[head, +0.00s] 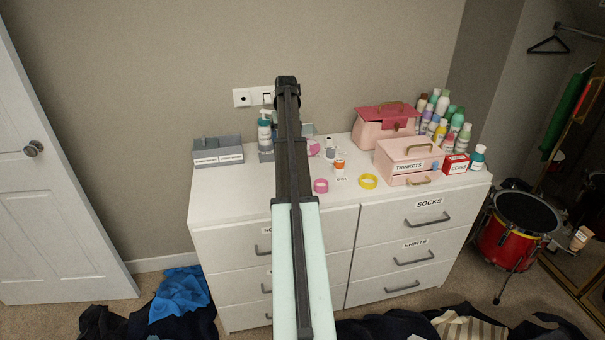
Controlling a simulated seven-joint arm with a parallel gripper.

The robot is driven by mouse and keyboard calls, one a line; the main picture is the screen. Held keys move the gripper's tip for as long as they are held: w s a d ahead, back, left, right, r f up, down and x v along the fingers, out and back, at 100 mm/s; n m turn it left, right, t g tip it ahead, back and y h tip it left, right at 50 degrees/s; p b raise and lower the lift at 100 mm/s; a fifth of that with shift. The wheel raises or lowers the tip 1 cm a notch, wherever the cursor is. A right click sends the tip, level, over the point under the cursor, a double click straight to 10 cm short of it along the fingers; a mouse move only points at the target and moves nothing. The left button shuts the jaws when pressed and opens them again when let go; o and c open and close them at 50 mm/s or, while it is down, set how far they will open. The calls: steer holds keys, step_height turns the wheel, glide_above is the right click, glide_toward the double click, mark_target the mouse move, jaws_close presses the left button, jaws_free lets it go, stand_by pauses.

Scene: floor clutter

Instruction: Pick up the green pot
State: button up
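I cannot clearly make out a green pot. A small pale green thing (308,129) shows just right of my arm, at the back of the white dresser top; most of it is hidden, so I cannot tell whether it is the pot. My arm reaches up the middle of the head view, over the dresser. Its dark far end (287,84) appears against the wall. The fingers cannot be made out, and I see nothing held.
The white dresser (235,207) bears a grey box (217,151), teal bottles (265,133), tape rolls (368,181), pink boxes (408,158) and several bottles at right. Clothes (180,293) lie on the floor. A red drum (505,250) stands right. The dresser's front left top is clear.

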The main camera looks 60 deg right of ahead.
steer(key=s+d, duration=0.2)
steer(key=s, duration=0.3)
steer(key=shift+g, duration=0.3)
step_height(320, 180, down, 8)
steer(key=shift+w+d+r, duration=0.1)
steer(key=shift+w, duration=0.05)
steer(key=shift+s+d+f, duration=0.1)
steer(key=shift+s+f, duration=0.05)
steer(key=shift+f, duration=1.15)
steer(key=shift+s+d+f, duration=0.1)
steer(key=shift+s+f, duration=0.05)
steer(key=shift+f, duration=1.15)
steer(key=c, duration=1.2)
steer(key=shift+r, duration=0.1)
